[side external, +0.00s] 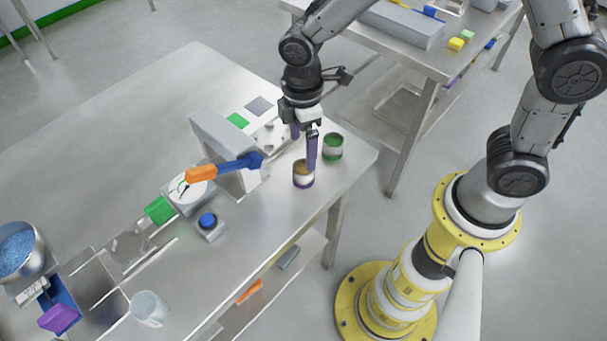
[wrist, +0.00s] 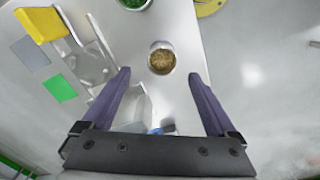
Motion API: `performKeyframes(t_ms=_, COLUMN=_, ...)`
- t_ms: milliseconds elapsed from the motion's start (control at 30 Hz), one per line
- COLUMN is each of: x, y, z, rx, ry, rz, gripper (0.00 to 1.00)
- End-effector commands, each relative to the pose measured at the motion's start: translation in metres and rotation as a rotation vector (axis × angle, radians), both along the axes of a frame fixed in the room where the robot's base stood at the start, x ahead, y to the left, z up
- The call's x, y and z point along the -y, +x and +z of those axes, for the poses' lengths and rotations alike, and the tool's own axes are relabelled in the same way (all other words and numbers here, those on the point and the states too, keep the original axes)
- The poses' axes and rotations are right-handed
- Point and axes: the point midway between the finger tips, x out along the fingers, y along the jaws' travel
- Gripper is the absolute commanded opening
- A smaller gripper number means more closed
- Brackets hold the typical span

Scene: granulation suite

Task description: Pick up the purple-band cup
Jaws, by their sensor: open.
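The purple-band cup (side external: 303,181) stands upright near the right end of the steel table, filled with brown granules. It also shows in the wrist view (wrist: 161,60), just ahead of the space between the fingertips. My gripper (side external: 304,151) is open and empty, with its purple fingers pointing down at the cup. In the side view one finger overlaps the cup's rim, so I cannot tell whether they touch. In the wrist view the fingers of my gripper (wrist: 160,73) are spread wider than the cup.
A green-band cup (side external: 333,147) stands close behind the purple-band cup. A grey upright housing (side external: 222,140) with an orange-and-blue tool (side external: 225,168) in front stands to the left. A blue button box (side external: 209,225) and a clear beaker (side external: 150,308) are nearer the front. The table's right edge is close.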

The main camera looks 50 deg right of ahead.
Motion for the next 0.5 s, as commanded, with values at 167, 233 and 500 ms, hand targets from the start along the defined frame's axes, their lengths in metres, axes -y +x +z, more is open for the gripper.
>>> performKeyframes(t_ms=167, x=0.0, y=0.0, z=-0.019, rx=0.0, ry=0.0, rz=-0.001, gripper=0.93)
performKeyframes(t_ms=233, x=0.0, y=0.0, z=-0.021, rx=0.0, ry=0.0, rz=-0.001, gripper=0.93)
performKeyframes(t_ms=500, x=-0.001, y=-0.005, z=-0.056, rx=-0.004, ry=-0.001, rz=-0.001, gripper=0.93)
